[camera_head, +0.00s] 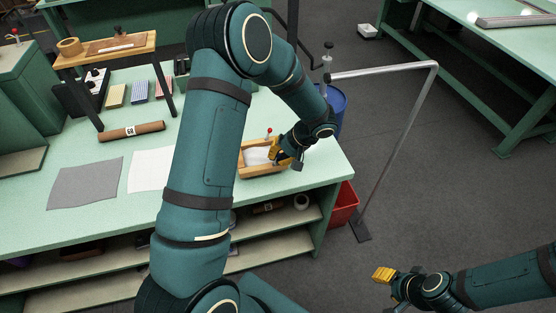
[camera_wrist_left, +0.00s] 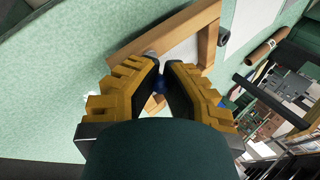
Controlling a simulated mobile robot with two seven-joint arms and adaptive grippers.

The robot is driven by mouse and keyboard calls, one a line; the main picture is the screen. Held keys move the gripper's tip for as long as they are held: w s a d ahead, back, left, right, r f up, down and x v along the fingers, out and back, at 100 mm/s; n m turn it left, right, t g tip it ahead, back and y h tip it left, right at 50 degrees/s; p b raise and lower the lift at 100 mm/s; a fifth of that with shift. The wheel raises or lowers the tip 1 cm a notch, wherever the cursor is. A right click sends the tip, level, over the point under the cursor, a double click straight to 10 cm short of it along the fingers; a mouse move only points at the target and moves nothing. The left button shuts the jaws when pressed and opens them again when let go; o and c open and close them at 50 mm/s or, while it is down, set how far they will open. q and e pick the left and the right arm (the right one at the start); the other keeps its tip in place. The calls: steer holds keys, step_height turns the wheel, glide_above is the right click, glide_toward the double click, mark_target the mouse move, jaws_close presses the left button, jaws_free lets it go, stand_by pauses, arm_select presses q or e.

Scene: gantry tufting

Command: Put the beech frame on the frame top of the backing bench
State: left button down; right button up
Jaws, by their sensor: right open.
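A light wooden frame (camera_head: 243,172), which looks like the beech frame, lies near the right end of the green bench top (camera_head: 310,172), with a pale area inside it. My left gripper (camera_head: 279,152) is over its right side. In the left wrist view, a wooden bar of the frame (camera_wrist_left: 208,40) shows past the yellow fingers (camera_wrist_left: 167,75). A small gap separates the fingers, with something dark blue between them; whether they grip it is unclear. My right gripper (camera_head: 384,276) is open, low at the right and away from the bench.
A small wooden stand (camera_head: 105,50), a brown roll (camera_head: 131,132), a grey sheet (camera_head: 85,184) and a white sheet (camera_head: 150,170) are on the bench's left. A red bin (camera_head: 343,204) and a metal post frame (camera_head: 399,132) stand right of the bench.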

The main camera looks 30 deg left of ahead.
arm_select(q)
step_height(320, 180, down, 2)
steer(key=shift+w+f, duration=0.1)
steer(key=shift+f, duration=0.15)
steer(key=c, duration=1.6)
jaws_free()
steer(key=shift+f, duration=0.15)
steer(key=o, duration=0.5)
steer(key=shift+c, duration=0.2)
